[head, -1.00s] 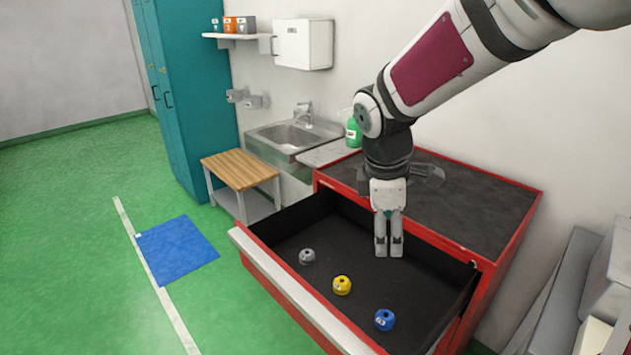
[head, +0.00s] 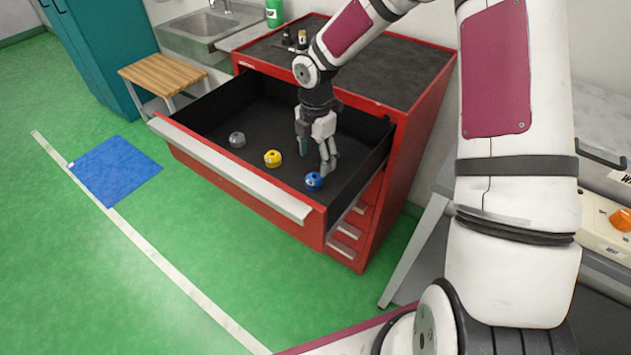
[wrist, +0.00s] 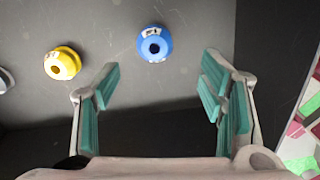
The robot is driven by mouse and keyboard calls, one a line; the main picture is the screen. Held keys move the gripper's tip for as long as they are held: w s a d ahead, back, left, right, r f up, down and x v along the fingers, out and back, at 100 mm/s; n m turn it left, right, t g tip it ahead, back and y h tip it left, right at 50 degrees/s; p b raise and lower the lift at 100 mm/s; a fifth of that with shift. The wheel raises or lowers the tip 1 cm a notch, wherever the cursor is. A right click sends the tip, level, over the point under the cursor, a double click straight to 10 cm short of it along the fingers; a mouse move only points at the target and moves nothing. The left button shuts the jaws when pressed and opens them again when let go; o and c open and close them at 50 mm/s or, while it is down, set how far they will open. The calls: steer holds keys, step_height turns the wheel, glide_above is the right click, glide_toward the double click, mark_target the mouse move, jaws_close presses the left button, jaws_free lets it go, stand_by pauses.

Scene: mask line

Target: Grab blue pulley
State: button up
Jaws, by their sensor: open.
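The blue pulley (head: 313,180) lies in the open drawer, at the right end of a row of three pulleys. In the wrist view the blue pulley (wrist: 155,44) is ahead of the fingertips, between their lines and a little left of centre. My gripper (head: 316,160) is just behind and above it in the head view. In the wrist view my gripper (wrist: 160,82) is open, with teal pads apart and nothing between them. The yellow pulley (head: 272,158) is left of the blue one, and the grey pulley (head: 237,139) is farther left.
The red cabinet's drawer (head: 225,165) is pulled out, with walls around the pulleys. The dark cabinet top (head: 385,70) is behind. A wooden-topped stand (head: 162,74) is at the left. The green floor in front is clear, with a blue mat (head: 114,170).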

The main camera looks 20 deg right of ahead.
mark_target(313, 177)
step_height(313, 177, down, 4)
steer(key=shift+r, duration=0.2)
steer(key=f, duration=0.5)
steer(key=shift+w+a, duration=0.2)
steer(key=shift+w, duration=0.1)
steer(key=c, duration=1.3)
